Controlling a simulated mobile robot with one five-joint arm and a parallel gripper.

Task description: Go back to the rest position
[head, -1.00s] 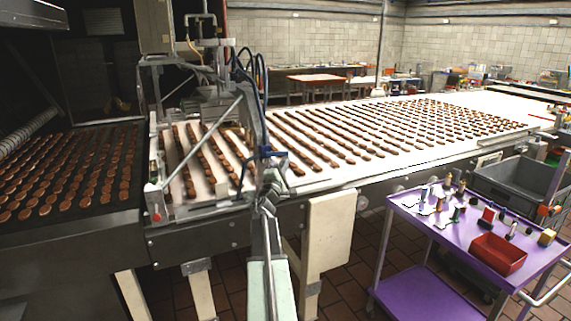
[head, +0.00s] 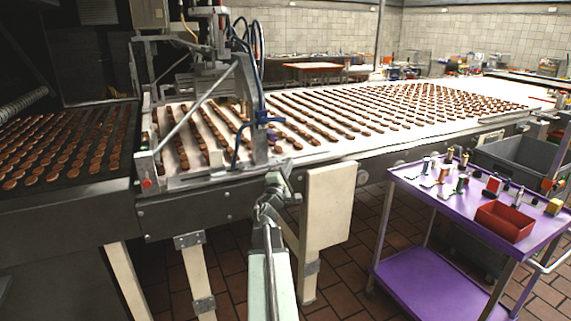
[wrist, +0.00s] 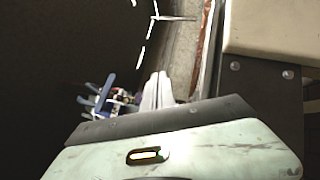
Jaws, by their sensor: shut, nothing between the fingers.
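My gripper (head: 279,178) shows at the middle of the head view, at the end of my pale green arm. It stands in front of the conveyor's dark side panel, below the belt's edge. Its fingers look closed, and nothing shows between them. In the wrist view the pale fingers (wrist: 157,92) are together and hold nothing. The conveyor (head: 341,159) runs from left to far right with rows of brown round cookies on its pale belt.
A purple cart (head: 405,178) stands at the right with a red bin (head: 505,221) and small parts on top. A grey crate (head: 520,152) is behind it. A cream box (head: 328,205) hangs under the conveyor close right of my gripper. Tiled floor (head: 345,290) shows between conveyor and cart.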

